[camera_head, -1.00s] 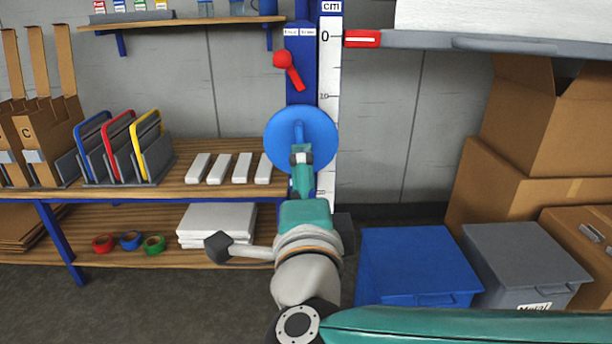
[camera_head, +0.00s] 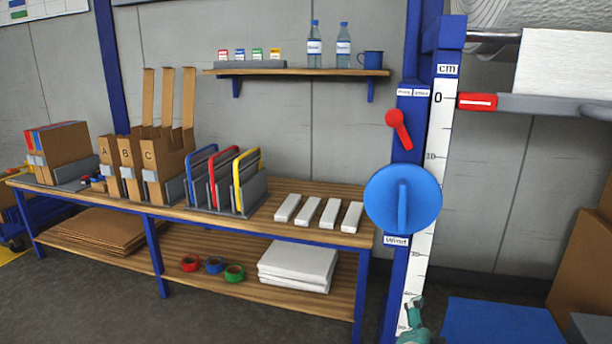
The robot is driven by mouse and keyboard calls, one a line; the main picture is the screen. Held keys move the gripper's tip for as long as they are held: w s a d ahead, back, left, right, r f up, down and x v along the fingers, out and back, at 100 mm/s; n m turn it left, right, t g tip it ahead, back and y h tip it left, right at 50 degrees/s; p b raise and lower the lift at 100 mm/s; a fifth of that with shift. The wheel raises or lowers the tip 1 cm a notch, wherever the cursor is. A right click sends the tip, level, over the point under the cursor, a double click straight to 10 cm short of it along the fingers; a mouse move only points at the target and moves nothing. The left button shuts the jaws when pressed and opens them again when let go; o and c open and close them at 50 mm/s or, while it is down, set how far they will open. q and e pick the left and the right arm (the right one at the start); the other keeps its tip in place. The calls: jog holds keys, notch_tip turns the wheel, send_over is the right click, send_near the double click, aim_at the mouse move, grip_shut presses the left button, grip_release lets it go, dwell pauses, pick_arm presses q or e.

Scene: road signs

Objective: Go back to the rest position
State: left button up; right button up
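My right gripper (camera_head: 412,308) shows only as a small teal and grey tip at the bottom edge, right of centre. It is in front of the lower part of the white ruler, well below the blue round wheel (camera_head: 381,196), and apart from the wheel. Its fingers are too small and cut off to tell open from shut. The wheel is mounted on a blue post (camera_head: 408,135), with a red lever (camera_head: 398,128) above it. The white ruler (camera_head: 437,140) stands along the post. My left gripper is not in view.
A wooden workbench (camera_head: 255,228) with folders, boxes and white blocks stands to the left. A shelf (camera_head: 300,72) with bottles and a cup hangs above. A blue bin (camera_head: 500,322) stands at lower right. A grey rail with a red pointer (camera_head: 477,101) is at upper right.

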notch_tip(320, 180, down, 14)
jog(key=s+d+n+g+y, duration=0.1)
jog(key=d+n+g+y, duration=0.1)
jog(key=n, duration=0.1)
jog(key=s+a+f+n+g+y, duration=0.35)
jog(key=s+f, duration=0.45)
jog(key=f, duration=0.3)
jog(key=s+a+f+n+g+y, duration=0.35)
jog(key=s+f, duration=0.35)
jog(key=f, duration=0.4)
jog(key=s+a+n+g+y, duration=0.25)
jog(key=s+a+n, duration=0.3)
jog(key=s, duration=0.35)
pick_arm(q)
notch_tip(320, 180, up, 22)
jog(key=p, duration=2.2)
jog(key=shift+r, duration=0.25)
pick_arm(e)
notch_tip(320, 180, up, 22)
jog(key=shift+a, duration=0.3)
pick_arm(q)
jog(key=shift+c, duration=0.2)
